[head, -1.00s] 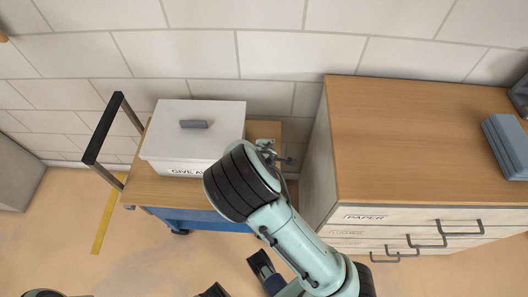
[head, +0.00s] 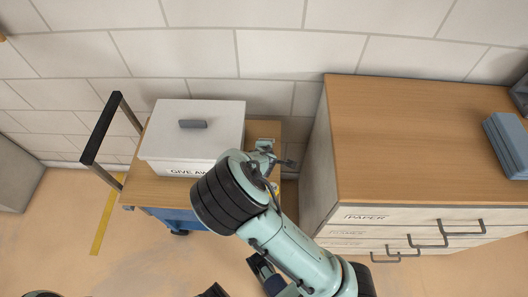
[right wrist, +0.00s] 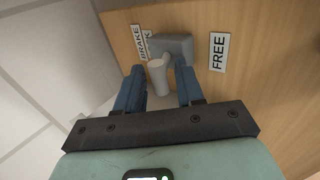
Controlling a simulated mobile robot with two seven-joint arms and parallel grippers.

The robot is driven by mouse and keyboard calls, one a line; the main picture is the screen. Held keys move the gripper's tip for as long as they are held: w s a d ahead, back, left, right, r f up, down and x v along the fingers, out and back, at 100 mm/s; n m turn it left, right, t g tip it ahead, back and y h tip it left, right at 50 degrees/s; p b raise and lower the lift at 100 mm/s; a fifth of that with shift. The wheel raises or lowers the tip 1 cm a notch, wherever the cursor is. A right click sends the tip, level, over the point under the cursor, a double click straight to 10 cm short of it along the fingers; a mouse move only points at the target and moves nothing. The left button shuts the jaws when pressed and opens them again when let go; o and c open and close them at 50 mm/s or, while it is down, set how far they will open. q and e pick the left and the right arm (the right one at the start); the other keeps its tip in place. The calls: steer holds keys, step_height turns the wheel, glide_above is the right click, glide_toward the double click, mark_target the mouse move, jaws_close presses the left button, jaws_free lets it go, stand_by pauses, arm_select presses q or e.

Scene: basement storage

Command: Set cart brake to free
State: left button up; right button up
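The cart (head: 150,190) has a wooden top and a blue underside and stands by the wall. Its brake lever (right wrist: 158,76) is a pale grey knob on a grey block, seen in the right wrist view. A FREE label (right wrist: 219,52) is to its right; a BRAKE label (right wrist: 140,42) and a partly hidden label are to its upper left. My right gripper (right wrist: 159,80) is open, with its blue fingers on either side of the knob. A narrow gap shows on the right; contact on the left is unclear. Dark parts at the head view's bottom edge may be my left gripper, mostly cut off.
A white lidded box (head: 190,132) marked GIVE AWAY sits on the cart, close to my right wrist. A black push handle (head: 101,128) rises at the cart's left. A wooden-topped drawer cabinet (head: 420,140) stands close on the right. Floor is open at the lower left.

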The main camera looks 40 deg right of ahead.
arm_select(q)
steer(key=shift+g, duration=0.4)
steer(key=r+p, duration=0.1)
steer(key=s+r+p, duration=0.1)
steer(key=p, duration=0.1)
steer(key=r+p, duration=0.2)
steer(key=shift+s, duration=0.35)
arm_select(e)
steer(key=v, duration=1.3)
steer(key=shift+s+a, duration=0.15)
